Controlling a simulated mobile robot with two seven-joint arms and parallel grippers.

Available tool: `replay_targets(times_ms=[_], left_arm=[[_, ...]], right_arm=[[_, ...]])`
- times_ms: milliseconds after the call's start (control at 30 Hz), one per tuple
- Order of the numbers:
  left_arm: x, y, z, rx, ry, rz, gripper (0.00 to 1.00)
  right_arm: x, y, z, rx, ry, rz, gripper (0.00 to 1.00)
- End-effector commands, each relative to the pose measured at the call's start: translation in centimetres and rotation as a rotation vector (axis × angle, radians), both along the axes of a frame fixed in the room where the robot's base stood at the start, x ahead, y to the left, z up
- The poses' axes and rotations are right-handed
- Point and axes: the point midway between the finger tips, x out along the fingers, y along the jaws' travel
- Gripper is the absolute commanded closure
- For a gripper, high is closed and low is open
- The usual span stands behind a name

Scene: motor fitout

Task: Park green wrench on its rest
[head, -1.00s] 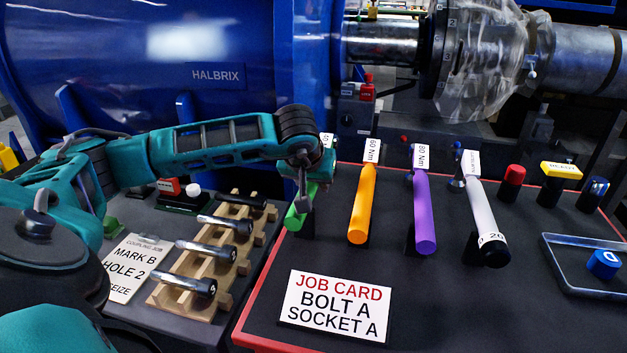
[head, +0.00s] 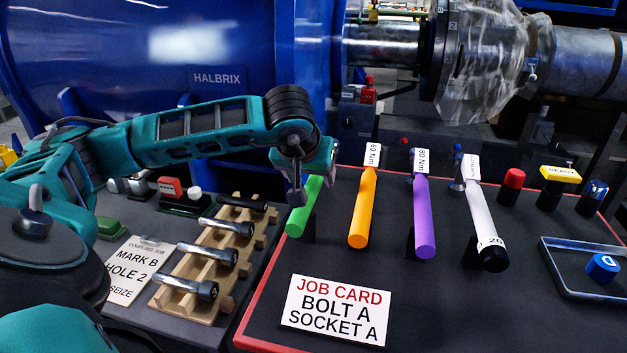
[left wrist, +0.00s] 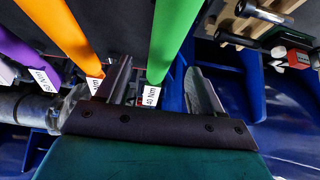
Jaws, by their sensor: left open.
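The green wrench (head: 305,205) lies at the left end of the wrench row, in line with the others, its handle end by a dark support (head: 309,229). Its upper part is hidden behind my left gripper (head: 307,178). In the left wrist view, the green wrench (left wrist: 174,38), with a 40 Nm label, runs between the two spread fingers of the left gripper (left wrist: 159,68). Gaps show on both sides, so the gripper is open and not clamped on it. Whether the wrench's head is fully seated is hidden. My right gripper is out of view.
Orange (head: 362,212), purple (head: 422,215) and white (head: 483,225) wrenches lie to the right. A wooden rack (head: 190,297) with several bolts stands to the left. A job card (head: 336,309) lies in front. A blue machine (head: 150,60) stands behind.

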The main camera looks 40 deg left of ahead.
Motion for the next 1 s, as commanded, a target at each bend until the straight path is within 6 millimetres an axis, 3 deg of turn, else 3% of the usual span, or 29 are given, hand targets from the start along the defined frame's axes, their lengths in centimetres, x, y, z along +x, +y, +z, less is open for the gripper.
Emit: replay_targets(times_ms=[33,200,400,1000], left_arm=[[-0.5,-0.3,1.3,0.001,-0.004,-0.002,0.33],[-2.2,-1.3,4.0,0.001,-0.004,-0.002,0.33],[-3.3,-1.8,5.8,0.0,-0.003,0.002,0.33],[-3.5,-2.0,6.0,0.0,-0.002,0.001,0.33]], right_arm=[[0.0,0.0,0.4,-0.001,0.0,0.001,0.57],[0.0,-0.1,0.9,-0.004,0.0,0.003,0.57],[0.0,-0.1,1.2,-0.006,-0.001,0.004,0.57],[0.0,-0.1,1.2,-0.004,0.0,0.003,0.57]])
